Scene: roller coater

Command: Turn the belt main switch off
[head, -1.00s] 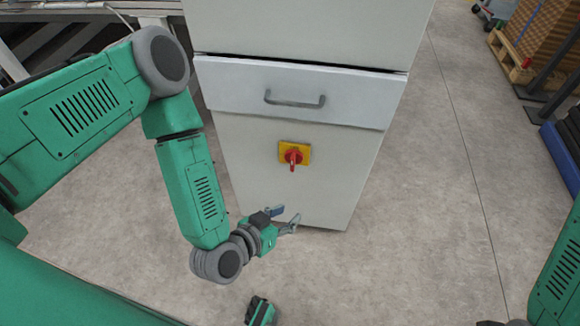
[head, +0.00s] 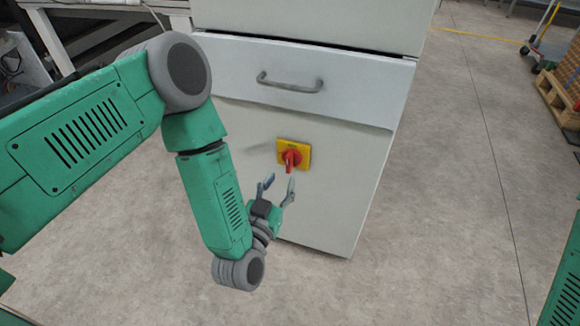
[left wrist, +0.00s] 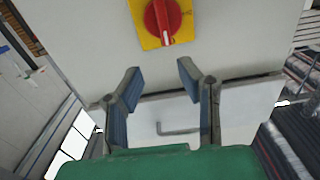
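The belt main switch is a red rotary knob (head: 290,160) on a yellow square plate (head: 304,149), on the lower front of a white cabinet (head: 330,205). In the head view the knob's handle points down. The knob (left wrist: 163,18) also shows at the top of the left wrist view, with a white mark on it. My left gripper (head: 278,186) is open and empty, just below the knob and apart from it. Its two fingers (left wrist: 158,82) show spread in the left wrist view. My right gripper is not in view; only part of my right arm shows at the right edge.
Above the switch, the cabinet has a drawer front with a grey handle (head: 290,84). A bench (head: 110,8) stands behind at the left. The concrete floor (head: 450,170) right of the cabinet is clear. A wooden pallet (head: 558,100) is at the far right.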

